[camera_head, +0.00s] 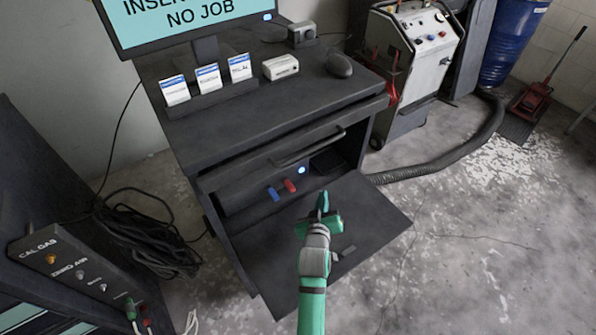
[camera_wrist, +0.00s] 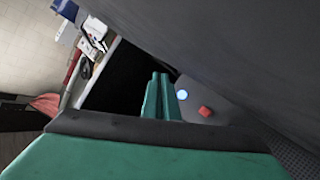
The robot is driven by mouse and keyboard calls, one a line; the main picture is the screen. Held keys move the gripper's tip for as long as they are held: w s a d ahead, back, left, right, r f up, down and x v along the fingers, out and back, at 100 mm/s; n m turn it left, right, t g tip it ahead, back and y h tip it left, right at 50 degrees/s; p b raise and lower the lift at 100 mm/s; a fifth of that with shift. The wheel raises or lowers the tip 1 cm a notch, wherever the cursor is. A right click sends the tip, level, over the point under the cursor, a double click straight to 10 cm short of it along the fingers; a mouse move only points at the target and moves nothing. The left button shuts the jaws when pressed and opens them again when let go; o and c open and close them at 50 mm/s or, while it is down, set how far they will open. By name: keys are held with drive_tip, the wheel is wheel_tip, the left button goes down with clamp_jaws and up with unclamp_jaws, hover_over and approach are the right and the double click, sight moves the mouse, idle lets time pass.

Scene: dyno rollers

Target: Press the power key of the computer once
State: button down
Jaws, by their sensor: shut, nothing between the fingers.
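The computer (camera_head: 255,185) is a dark box inside the open compartment of the dark cabinet. Its front carries a round, glowing blue-white key (camera_head: 302,170), with a red piece (camera_head: 290,186) and a blue piece (camera_head: 274,193) to its left. My gripper (camera_head: 323,200) is shut and empty, in front of the compartment and to the right of and below the key in the head view. In the wrist view the green fingertips (camera_wrist: 160,80) are together, with the glowing key (camera_wrist: 182,96) just right of them and the red piece (camera_wrist: 205,111) beyond. I see no contact with the key.
The lowered cabinet door (camera_head: 370,215) lies below my gripper. The cabinet top holds a card stand (camera_head: 210,98), a small white box (camera_head: 280,67), a mouse (camera_head: 339,65) and a monitor (camera_head: 185,20). A black hose (camera_head: 440,165) lies at right.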

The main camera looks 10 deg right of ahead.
sight(302, 170)
drive_tip(key=shift+a, duration=0.1)
drive_tip(key=shift+w+a, duration=0.5)
drive_tip(key=shift+w, duration=0.85)
drive_tip(key=shift+w+a, duration=0.45)
drive_tip(key=shift+w, duration=0.95)
drive_tip(key=shift+w+a, duration=0.5)
drive_tip(key=shift+w, duration=0.85)
drive_tip(key=shift+w, duration=0.2)
drive_tip(key=shift+w+a, duration=0.15)
drive_tip(key=shift+w, duration=0.05)
drive_tip(key=shift+w, duration=0.1)
drive_tip(key=shift+a, duration=0.1)
